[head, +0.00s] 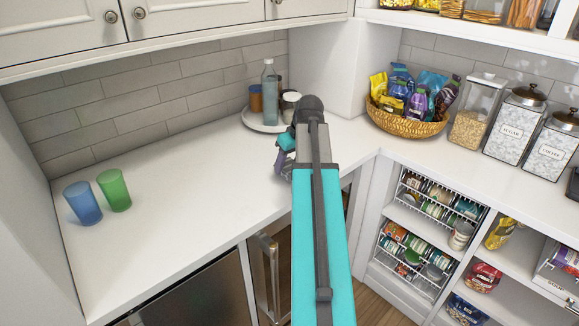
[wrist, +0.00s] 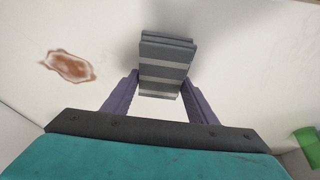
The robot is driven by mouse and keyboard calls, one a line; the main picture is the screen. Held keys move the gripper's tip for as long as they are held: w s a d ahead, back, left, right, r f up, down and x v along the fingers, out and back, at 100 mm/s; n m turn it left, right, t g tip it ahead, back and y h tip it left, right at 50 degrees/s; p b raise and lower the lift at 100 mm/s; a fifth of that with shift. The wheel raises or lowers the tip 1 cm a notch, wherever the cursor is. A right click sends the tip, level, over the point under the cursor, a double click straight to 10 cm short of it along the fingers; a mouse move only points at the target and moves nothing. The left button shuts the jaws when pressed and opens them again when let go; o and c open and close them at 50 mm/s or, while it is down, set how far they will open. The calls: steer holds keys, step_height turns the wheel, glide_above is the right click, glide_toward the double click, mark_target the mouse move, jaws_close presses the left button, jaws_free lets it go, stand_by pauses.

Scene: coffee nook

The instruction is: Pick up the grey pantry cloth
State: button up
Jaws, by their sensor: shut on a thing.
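The grey pantry cloth (wrist: 165,70) is a folded block with lighter stripes. It shows in the wrist view between the two purple fingers of my gripper (wrist: 160,86). The fingers are shut on its near part, and its far part reaches beyond them, with a shadow on the white surface next to it. In the head view my gripper (head: 285,160) is over the white counter, left of my turquoise arm. The arm hides much of it there, and I cannot make out the cloth clearly in that view.
A brown stain (wrist: 68,65) marks the white surface left of the cloth. A blue cup (head: 83,203) and a green cup (head: 114,190) stand at the counter's left. A round tray (head: 255,122) with a bottle (head: 269,92) stands behind my gripper. The middle counter is clear.

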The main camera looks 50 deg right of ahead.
steer(key=shift+r, duration=1.3)
steer(key=s+a+r+b, duration=0.1)
steer(key=s+a+b, duration=0.1)
steer(key=s, duration=1.3)
steer(key=shift+s+a+r, duration=0.15)
steer(key=shift+s+a, duration=0.2)
steer(key=shift+a, duration=0.3)
steer(key=shift+o, duration=1.1)
steer(key=shift+c, duration=0.6)
steer(key=shift+w+d+r, duration=0.15)
steer(key=shift+d, duration=0.05)
steer(key=w+d+r+p, duration=0.1)
steer(key=w+d+p, duration=0.4)
steer(key=d, duration=0.1)
steer(key=w+d+n+p, duration=0.1)
steer(key=w+d+p, duration=0.5)
steer(key=d, duration=0.1)
steer(key=w+d+r+n+p, duration=0.1)
steer(key=w+d+p, duration=0.4)
steer(key=d, duration=0.2)
steer(key=shift+w+r+y+p, duration=0.3)
steer(key=shift+w+y+p, duration=0.05)
steer(key=shift+w+y, duration=0.05)
